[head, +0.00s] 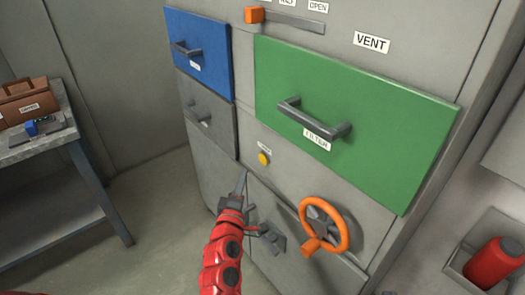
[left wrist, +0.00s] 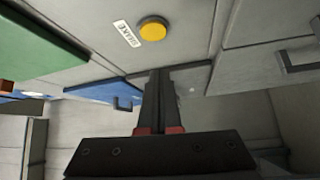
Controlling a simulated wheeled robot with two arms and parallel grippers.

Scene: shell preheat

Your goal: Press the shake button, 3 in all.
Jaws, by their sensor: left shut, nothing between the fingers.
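The shake button (head: 263,158) is a round yellow knob on the grey cabinet front, below and left of the green drawer. In the left wrist view the yellow button (left wrist: 152,28) shows at the top with a white label beside it. My left gripper (head: 241,178) is shut and empty, its red arm coming up from the bottom. Its fingertips are below and left of the button in the head view, apart from it. In the left wrist view the shut fingers (left wrist: 160,75) end below the button. My right gripper is not in view.
The green filter drawer (head: 350,120), blue drawer (head: 198,50) and grey drawer (head: 207,112) have protruding handles. An orange handwheel (head: 345,232) is right of my arm. An orange-knobbed slider (head: 254,14) is above. A side table (head: 50,145) stands left; the floor between is clear.

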